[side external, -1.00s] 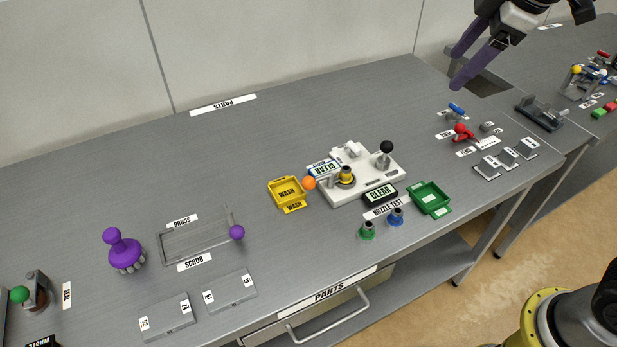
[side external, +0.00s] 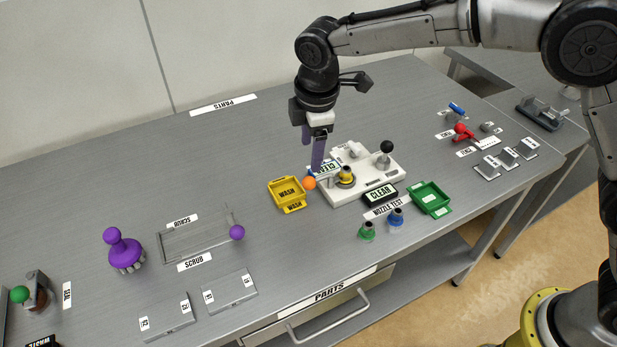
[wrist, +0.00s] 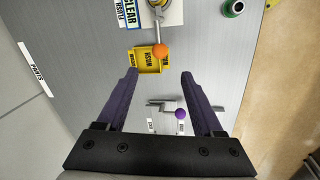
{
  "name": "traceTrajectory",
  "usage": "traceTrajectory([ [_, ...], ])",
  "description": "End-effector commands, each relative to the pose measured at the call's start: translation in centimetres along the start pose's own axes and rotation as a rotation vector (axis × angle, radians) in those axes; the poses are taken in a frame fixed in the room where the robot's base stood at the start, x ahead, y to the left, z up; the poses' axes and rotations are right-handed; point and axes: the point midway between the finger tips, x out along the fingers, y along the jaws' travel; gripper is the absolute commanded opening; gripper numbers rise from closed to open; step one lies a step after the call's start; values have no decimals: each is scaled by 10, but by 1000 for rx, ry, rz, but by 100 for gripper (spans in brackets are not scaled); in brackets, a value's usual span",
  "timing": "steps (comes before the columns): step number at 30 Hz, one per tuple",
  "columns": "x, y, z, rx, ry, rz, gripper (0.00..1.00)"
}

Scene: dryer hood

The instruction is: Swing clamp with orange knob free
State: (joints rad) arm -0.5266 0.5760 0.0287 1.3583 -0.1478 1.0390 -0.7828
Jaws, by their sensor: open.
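The orange knob (side external: 309,183) sits at the left end of the clamp on the white fixture plate (side external: 376,188), beside the yellow tray. The clamp's yellow-collared part (side external: 346,175) stands on the plate to its right. In the wrist view the orange knob (wrist: 160,51) shows over the yellow tray's edge, beyond and between my fingertips. My gripper (side external: 318,160), with purple fingers, points down just above and behind the knob in the side view. In the wrist view my gripper (wrist: 158,73) is open and empty. I cannot tell whether a finger touches the clamp.
The yellow WASH tray (side external: 287,195) lies left of the plate. A black-knobbed lever (side external: 386,150) stands on the plate's right part. A green tray (side external: 431,198) and green (side external: 367,231) and blue (side external: 396,218) nozzles are in front. A purple-knobbed scrub frame (side external: 200,239) lies left.

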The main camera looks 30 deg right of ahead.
Motion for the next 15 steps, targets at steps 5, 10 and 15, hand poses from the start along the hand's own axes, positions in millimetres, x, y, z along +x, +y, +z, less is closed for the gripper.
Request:
traceTrajectory([
  [5,36,0,1,0,-2,-2,68],
  [10,70,0,1,0,-3,-3,68],
  [15,94,0,1,1,-1,-2,68],
])
